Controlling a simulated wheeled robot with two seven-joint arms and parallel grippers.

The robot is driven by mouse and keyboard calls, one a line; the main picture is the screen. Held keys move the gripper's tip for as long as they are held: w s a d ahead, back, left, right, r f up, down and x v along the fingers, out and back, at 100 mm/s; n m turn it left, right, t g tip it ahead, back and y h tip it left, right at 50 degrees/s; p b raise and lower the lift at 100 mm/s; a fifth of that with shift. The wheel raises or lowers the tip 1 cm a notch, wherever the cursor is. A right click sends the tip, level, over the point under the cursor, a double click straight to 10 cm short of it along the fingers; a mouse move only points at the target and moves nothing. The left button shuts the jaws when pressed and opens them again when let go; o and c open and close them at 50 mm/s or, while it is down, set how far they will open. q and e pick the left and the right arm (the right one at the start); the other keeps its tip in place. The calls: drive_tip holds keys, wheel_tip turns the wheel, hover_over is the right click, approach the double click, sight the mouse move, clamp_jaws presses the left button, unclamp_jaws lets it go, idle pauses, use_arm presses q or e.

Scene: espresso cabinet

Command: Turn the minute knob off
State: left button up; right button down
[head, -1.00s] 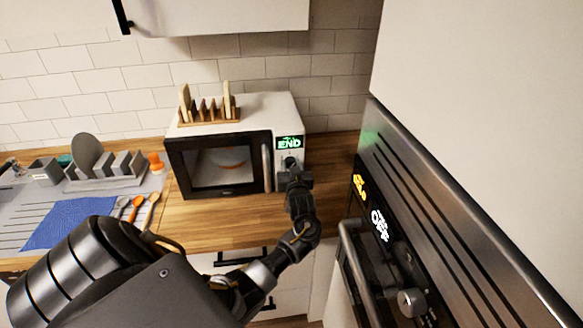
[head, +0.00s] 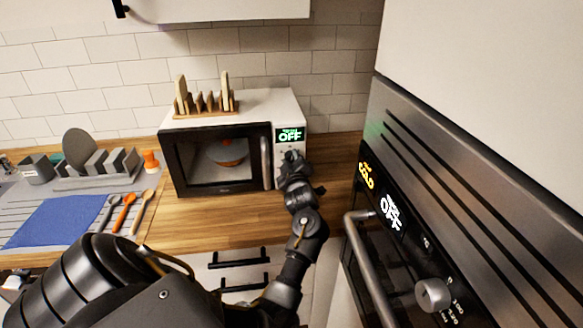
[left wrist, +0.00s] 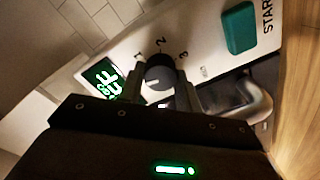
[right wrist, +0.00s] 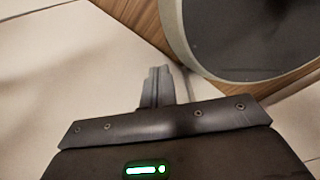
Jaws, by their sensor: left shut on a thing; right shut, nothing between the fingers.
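The white microwave (head: 270,103) stands on the wooden counter, and its display (head: 290,134) reads OFF in green. In the left wrist view the round dark minute knob (left wrist: 160,76) sits beside the numbers 1, 2 and 3, with the green START button (left wrist: 239,28) further right. My left gripper (left wrist: 163,92) is shut on the knob, a finger on each side of it. In the head view my left gripper (head: 291,165) hides the knob on the microwave's control panel. My right gripper (right wrist: 158,85) is shut and empty, in front of a pale surface.
A steel oven (head: 440,200) with a bar handle stands close at the right. A wooden rack (head: 205,105) sits on the microwave. Spoons, a blue cloth (head: 55,221) and a dish rack (head: 100,182) lie at the left.

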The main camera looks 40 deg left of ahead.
use_arm(q)
drive_tip(key=shift+f+n+b, duration=0.15)
drive_tip(key=shift+n+b, duration=0.55)
drive_tip(key=shift+n, duration=0.3)
drive_tip(key=o, duration=1)
